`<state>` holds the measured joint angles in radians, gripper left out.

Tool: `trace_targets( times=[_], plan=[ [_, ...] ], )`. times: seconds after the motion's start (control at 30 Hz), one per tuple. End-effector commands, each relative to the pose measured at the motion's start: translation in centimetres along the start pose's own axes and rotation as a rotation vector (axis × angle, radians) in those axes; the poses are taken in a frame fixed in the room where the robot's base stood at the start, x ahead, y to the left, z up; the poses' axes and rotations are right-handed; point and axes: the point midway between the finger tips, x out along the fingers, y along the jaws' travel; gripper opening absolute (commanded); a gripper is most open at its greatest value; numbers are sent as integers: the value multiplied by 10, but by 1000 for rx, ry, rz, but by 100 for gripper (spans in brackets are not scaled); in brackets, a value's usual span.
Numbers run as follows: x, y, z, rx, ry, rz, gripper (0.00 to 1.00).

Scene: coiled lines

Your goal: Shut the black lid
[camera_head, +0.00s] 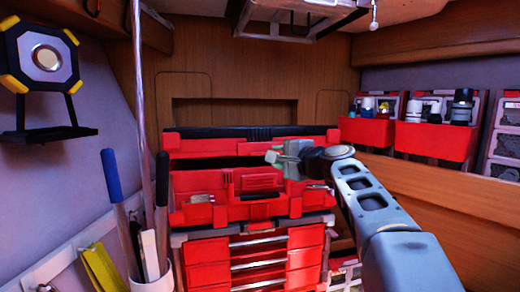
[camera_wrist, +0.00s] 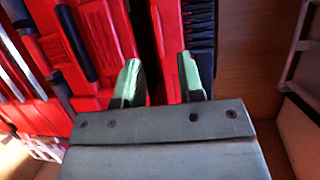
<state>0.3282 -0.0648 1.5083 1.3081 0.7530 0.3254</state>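A red toolbox (camera_head: 225,208) stands on a red drawer cabinet in the head view. Behind its front wall is a red panel with a black ribbed top (camera_head: 225,133), which looks like the black lid standing raised at the back. The black ribbed part also shows at the top of the wrist view (camera_wrist: 201,28). My gripper (camera_head: 285,157) is over the toolbox, in front of the raised lid. In the wrist view its two green-sided fingers (camera_wrist: 160,82) are apart with nothing clearly between them. I cannot tell whether they touch the red parts.
Red drawers (camera_head: 265,262) with silver handles are below the toolbox. Red wall bins (camera_head: 434,138) with bottles hang at the right. A white holder (camera_head: 152,282) with blue- and black-handled tools is at the front left. A black and yellow work lamp (camera_head: 45,60) hangs at the left.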

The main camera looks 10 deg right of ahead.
Motion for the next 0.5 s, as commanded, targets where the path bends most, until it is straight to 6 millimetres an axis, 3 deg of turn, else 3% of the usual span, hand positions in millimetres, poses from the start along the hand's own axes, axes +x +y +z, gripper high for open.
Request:
trace_targets(
  times=[0.2, 0.5],
  plan=[
    [39, -2, -1, 2, -1, 3, 35],
    [68, 0, -1, 0, 1, 3, 35]
  ],
)
